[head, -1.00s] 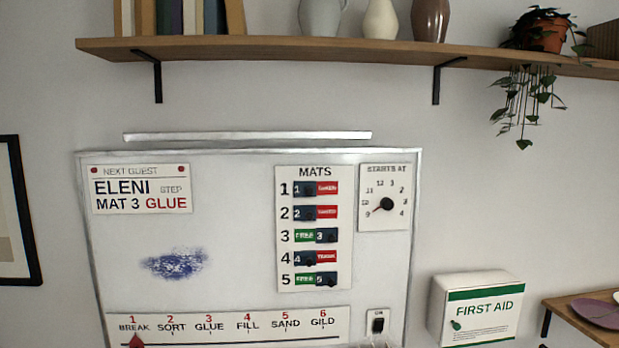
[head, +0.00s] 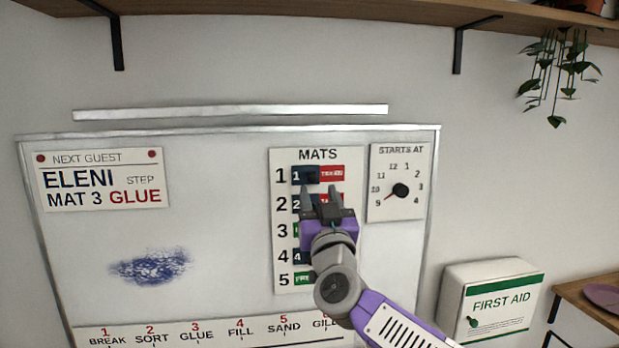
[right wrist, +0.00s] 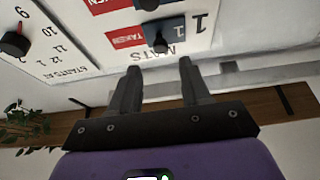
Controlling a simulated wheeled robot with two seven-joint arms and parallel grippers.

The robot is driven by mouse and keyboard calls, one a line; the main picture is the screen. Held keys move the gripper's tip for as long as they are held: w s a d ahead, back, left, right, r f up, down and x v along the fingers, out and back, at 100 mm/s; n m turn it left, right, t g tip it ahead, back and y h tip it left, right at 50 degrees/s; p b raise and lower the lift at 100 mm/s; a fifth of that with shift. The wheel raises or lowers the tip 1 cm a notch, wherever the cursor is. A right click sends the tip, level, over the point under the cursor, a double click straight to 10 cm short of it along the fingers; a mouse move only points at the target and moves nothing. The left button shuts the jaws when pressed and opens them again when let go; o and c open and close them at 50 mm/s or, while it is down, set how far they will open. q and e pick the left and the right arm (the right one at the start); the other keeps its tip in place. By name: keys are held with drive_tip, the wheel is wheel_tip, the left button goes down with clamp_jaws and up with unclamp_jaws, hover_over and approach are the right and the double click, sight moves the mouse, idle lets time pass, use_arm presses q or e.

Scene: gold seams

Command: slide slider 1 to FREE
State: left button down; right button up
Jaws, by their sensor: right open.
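Slider 1 (head: 306,176) is the dark blue plate in the top row of the MATS panel (head: 281,264). It stands at the left of its row, with the red TAKEN label (head: 332,173) showing to its right. In the right wrist view slider 1 (right wrist: 172,29) appears upside down, with its dark knob (right wrist: 160,45) beyond my fingertips. My right gripper (head: 320,189) is open and empty, its fingers pointing up toward row 1; it also shows in the right wrist view (right wrist: 160,66). The fingers look apart from the knob. My right arm hides much of rows 2 to 5. My left gripper is not in view.
The STARTS AT dial (head: 400,190) is just right of the panel. A wooden shelf (head: 300,10) with a hanging plant (head: 560,70) is above. A first aid box (head: 490,300) is at the lower right.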

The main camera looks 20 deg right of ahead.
sight(312, 179)
drive_tip(key=x, duration=0.1)
drive_tip(key=p+x, duration=0.1)
drive_tip(key=x, duration=0.3)
drive_tip(key=shift+w+a+f, duration=0.1)
drive_tip(key=shift+w+f, duration=0.15)
drive_tip(key=shift+w, duration=0.15)
drive_tip(key=shift+w+r, duration=0.1)
drive_tip(key=shift+r, duration=0.1)
drive_tip(key=shift+c, duration=0.5)
clamp_jaws()
